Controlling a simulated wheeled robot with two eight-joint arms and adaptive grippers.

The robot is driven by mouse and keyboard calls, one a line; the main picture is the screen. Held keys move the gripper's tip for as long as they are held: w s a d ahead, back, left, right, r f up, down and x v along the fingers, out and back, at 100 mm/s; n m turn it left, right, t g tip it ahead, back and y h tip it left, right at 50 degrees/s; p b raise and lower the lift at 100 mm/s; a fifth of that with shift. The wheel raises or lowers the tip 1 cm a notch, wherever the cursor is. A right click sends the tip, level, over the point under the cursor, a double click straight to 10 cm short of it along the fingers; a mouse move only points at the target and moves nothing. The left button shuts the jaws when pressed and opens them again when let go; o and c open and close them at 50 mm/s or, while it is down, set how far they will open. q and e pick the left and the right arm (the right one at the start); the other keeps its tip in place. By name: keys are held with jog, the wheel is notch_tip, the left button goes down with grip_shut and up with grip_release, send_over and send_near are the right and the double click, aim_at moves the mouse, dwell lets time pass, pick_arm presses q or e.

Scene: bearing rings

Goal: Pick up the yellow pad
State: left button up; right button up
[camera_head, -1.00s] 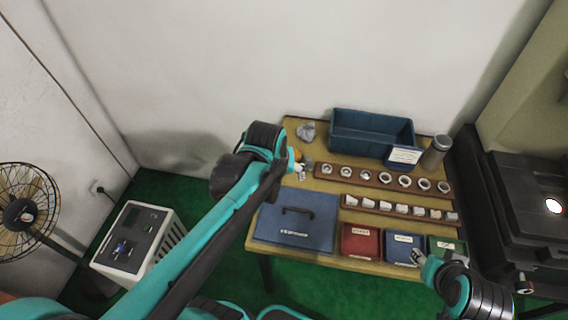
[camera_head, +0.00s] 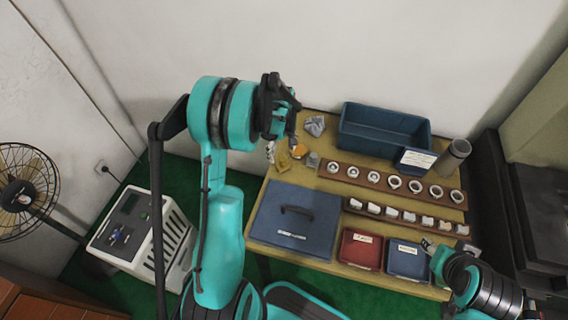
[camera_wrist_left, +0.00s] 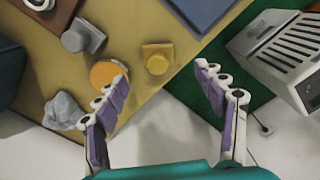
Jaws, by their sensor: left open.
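My left gripper (camera_head: 281,140) is open and empty above the table's back left corner, and its fingers show apart in the left wrist view (camera_wrist_left: 161,80). A yellow block with a round knob (camera_wrist_left: 157,58) lies on the table between the finger lines, beyond the tips; it also shows in the head view (camera_head: 282,161). A flat round orange-yellow disc (camera_wrist_left: 106,72) lies left of it, partly hidden behind the left finger. I cannot tell which of the two is the pad. My right gripper (camera_head: 429,246) is near the table's front right edge; its jaws are too small to read.
A grey knobbed block (camera_wrist_left: 82,38) and a crumpled grey cloth (camera_wrist_left: 63,110) lie close by. A blue bin (camera_head: 385,130), ring racks (camera_head: 340,170) and a blue case (camera_head: 296,220) fill the table. A white machine (camera_head: 125,232) stands left on the floor.

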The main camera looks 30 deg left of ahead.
aim_at(283, 159)
pick_arm(q)
notch_tip(283, 159, down, 7)
jog(key=b, duration=0.3)
jog(key=shift+w+d+r, duration=0.1)
jog(key=shift+w+d, duration=0.05)
jog(key=shift+r, duration=0.1)
jog(key=shift+c, duration=0.2)
jog(key=c, duration=1.4)
jog(key=shift+r, duration=0.1)
notch_tip(283, 159, up, 4)
jog(key=shift+r+p, duration=0.1)
jog(key=shift+p, duration=1.1)
jog(key=d+r+p, duration=0.1)
jog(key=d+r, duration=0.2)
jog(key=d, duration=0.2)
jog(key=s+d+r+p, duration=0.1)
jog(key=d+r+p, duration=0.1)
jog(key=d, duration=0.4)
jog(key=shift+d+r, duration=0.3)
jog(key=shift+r, duration=0.5)
jog(key=shift+s, duration=0.1)
